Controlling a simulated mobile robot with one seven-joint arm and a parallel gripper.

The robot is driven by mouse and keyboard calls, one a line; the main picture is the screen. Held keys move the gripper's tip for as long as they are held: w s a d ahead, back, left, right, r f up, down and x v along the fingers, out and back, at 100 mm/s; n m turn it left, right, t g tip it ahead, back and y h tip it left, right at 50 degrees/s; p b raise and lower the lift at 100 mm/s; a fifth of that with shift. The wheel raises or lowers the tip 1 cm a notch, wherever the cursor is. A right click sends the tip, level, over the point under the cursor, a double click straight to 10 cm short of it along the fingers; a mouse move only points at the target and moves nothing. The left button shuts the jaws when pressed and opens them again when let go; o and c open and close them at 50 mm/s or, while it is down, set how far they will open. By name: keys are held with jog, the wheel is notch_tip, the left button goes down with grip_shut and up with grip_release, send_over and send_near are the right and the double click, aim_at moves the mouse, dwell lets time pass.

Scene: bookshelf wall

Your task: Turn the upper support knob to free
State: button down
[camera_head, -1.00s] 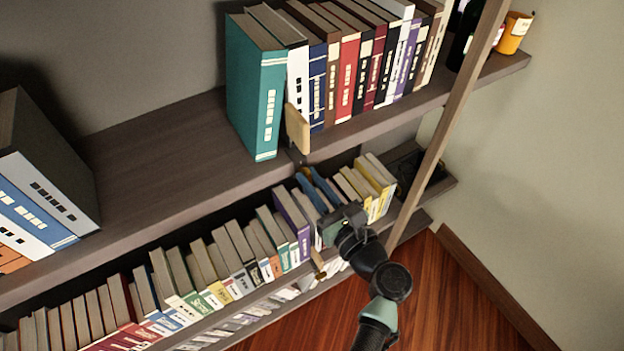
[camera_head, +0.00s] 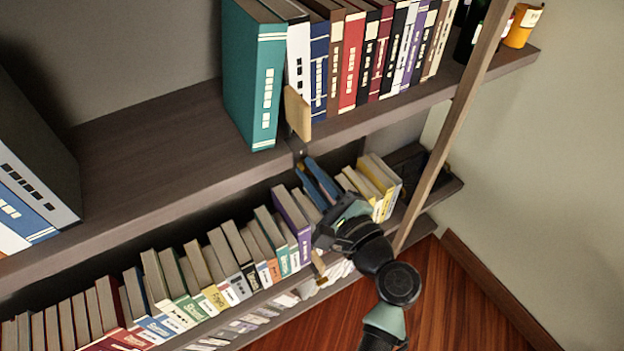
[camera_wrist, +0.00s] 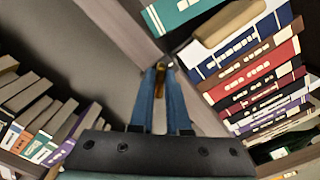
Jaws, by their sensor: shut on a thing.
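The upper support knob is a small brass-coloured piece (camera_wrist: 160,76) under the front edge of the upper shelf (camera_head: 200,181). In the wrist view my gripper (camera_wrist: 161,72) has its two blue fingers closed on both sides of it. In the head view my gripper (camera_head: 303,166) reaches up from below, its blue fingertips just under the shelf edge. The knob is mostly hidden there by the fingers, and its turn angle cannot be told. A pale wooden paddle (camera_head: 297,113) stands just above, at the shelf edge beside the books; it also shows in the wrist view (camera_wrist: 230,22).
A teal book (camera_head: 255,80) and several others stand on the upper shelf. The lower shelf holds a row of books (camera_head: 205,270) close to my arm. A second wooden paddle (camera_head: 319,264) is at the lower shelf. A slanting post (camera_head: 440,150) stands to the right.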

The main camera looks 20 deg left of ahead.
jog(key=n+b, duration=0.1)
jog(key=n, duration=0.1)
jog(key=n+b, duration=0.4)
jog(key=shift+f, duration=0.35)
jog(key=shift+r+n+b, duration=0.1)
jog(key=shift+n+b, duration=1.1)
jog(key=shift+n, duration=0.2)
jog(key=c, duration=0.9)
grip_release()
jog(key=shift+r, duration=0.1)
jog(key=b+v, duration=0.1)
jog(key=v, duration=1.2)
